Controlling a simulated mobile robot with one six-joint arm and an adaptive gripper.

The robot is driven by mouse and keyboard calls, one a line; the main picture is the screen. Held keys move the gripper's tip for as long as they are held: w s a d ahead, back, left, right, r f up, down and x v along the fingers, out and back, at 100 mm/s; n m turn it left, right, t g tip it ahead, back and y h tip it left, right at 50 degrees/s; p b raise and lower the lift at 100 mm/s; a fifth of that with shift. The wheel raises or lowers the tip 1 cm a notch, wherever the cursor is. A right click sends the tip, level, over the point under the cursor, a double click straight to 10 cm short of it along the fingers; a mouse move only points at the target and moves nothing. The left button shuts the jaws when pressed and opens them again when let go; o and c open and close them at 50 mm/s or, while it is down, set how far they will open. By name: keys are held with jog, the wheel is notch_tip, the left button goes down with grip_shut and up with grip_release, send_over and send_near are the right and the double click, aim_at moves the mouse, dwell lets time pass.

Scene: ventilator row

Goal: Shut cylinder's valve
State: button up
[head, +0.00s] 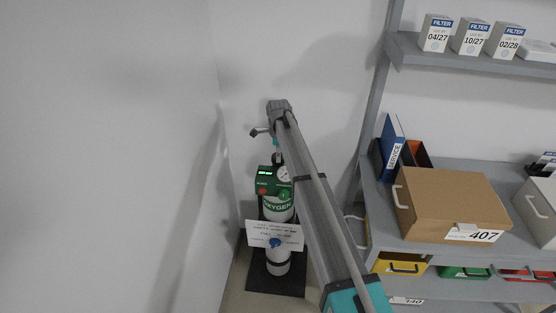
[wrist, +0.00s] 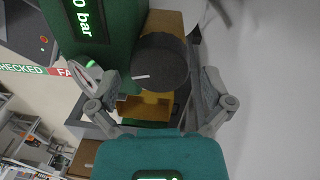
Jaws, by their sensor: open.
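The oxygen cylinder (head: 278,213) stands upright in the corner, with a green head unit carrying a lit display (head: 265,173) and a round gauge (head: 284,174). In the wrist view, a dark grey round valve knob (wrist: 160,62) with a white mark sits by a brass-coloured body (wrist: 155,107). My gripper (wrist: 160,85) is open, with one finger on each side of the knob; I cannot tell whether either touches it. The green unit reading "0 bar" (wrist: 85,20) and the gauge (wrist: 88,82) show at left. In the head view my arm largely hides the valve.
Walls stand close on the left and behind. At right, a shelf unit holds a brown box (head: 453,199), coloured bins and filter boxes (head: 470,37).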

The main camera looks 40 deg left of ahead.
jog(key=shift+f, duration=0.35)
jog(key=c, duration=1)
